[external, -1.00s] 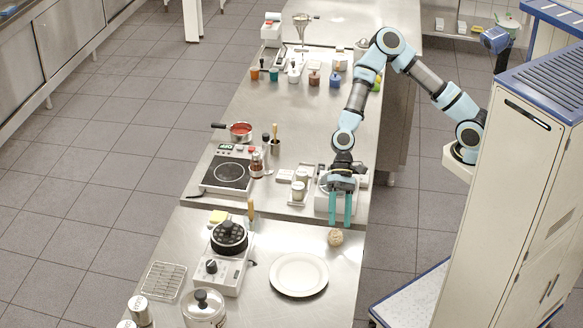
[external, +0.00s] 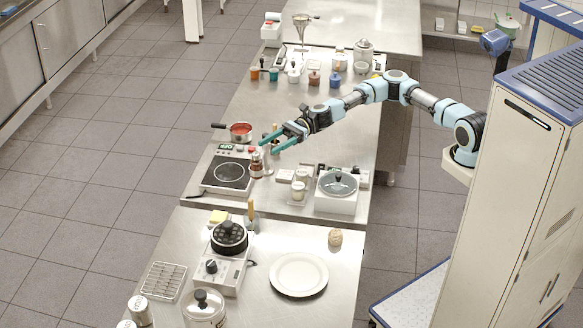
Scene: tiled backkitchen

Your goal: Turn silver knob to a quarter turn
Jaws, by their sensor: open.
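A small dark-topped knob (external: 211,266) sits on the front of the white single-burner hot plate (external: 233,272), on the near counter. Whether it is silver, and its exact angle, are too small to tell. The flat induction cooker (external: 207,187) on the middle counter has a lit display; no clear silver knob shows on it. My gripper (external: 274,139), with teal fingers, is open and appears empty. It points left above the middle counter, near the bottles right of the induction cooker, well away from the hot plate knob.
A red-filled saucepan (external: 240,130) and a dark-red bottle (external: 257,166) stand near my gripper. A white appliance with a glass lid (external: 338,183) and small jars (external: 298,191) stand to the right. A white plate (external: 299,274) and a lidded pot (external: 204,312) are on the near counter.

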